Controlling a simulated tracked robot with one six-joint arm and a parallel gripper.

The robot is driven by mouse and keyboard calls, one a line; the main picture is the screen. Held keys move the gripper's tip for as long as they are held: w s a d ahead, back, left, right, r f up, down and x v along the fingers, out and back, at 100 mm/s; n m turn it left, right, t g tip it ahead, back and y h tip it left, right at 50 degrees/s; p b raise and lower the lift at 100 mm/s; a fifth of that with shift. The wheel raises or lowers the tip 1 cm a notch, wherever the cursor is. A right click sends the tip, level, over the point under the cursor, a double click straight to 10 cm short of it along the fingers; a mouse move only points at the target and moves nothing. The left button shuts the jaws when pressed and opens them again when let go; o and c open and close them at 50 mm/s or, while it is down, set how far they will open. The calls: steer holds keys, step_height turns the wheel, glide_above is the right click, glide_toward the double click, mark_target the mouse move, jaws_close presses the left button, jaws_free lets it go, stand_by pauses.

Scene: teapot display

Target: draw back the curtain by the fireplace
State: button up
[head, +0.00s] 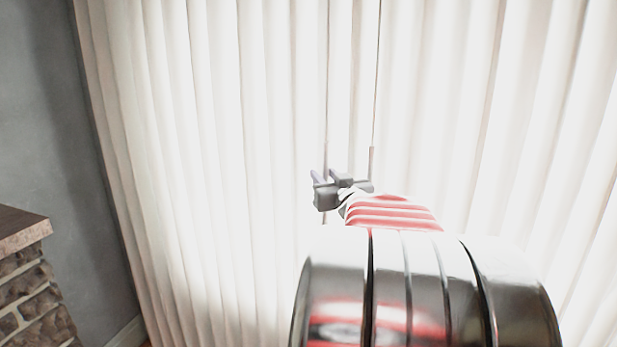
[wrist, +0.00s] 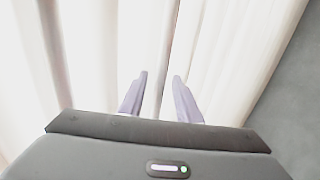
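The curtain (head: 230,140) is white, hangs in tall vertical folds and fills most of the head view. Its left edge runs down beside a grey wall. My gripper (head: 328,176) is in front of the middle of the curtain. In the wrist view my gripper (wrist: 160,76) has its two fingers apart, with no cloth visibly pinched. Whether the fingertips touch the curtain is unclear.
The stone fireplace (head: 32,295) with its wooden mantel (head: 22,228) stands at the lower left, left of the curtain. The grey wall (head: 50,110) is behind it. A thin dark vertical line with a thicker lower end (head: 372,162) shows just right of my gripper.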

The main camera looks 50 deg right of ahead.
steer(key=shift+c, duration=0.2)
jaws_close()
stand_by(0.5)
